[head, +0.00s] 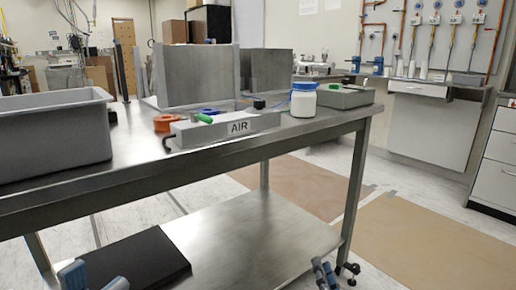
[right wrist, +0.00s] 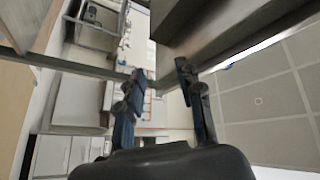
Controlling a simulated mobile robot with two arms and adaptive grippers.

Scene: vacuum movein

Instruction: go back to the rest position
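My left gripper (head: 93,277) shows at the bottom left edge of the head view, its two blue-grey fingertips apart with nothing visible between them. My right gripper (head: 325,272) shows at the bottom of the head view, below the steel table (head: 290,142) and near its right front leg. In the right wrist view my right gripper (right wrist: 160,73) has its fingers spread and empty. Both grippers are low, in front of the table, and much of both arms is out of view.
On the tabletop are a grey bin (head: 50,135), a grey block marked AIR (head: 225,129), a white jar with a blue lid (head: 303,100) and a grey tray (head: 345,97). A black slab (head: 135,262) lies on the lower shelf (head: 250,235). Floor to the right is clear.

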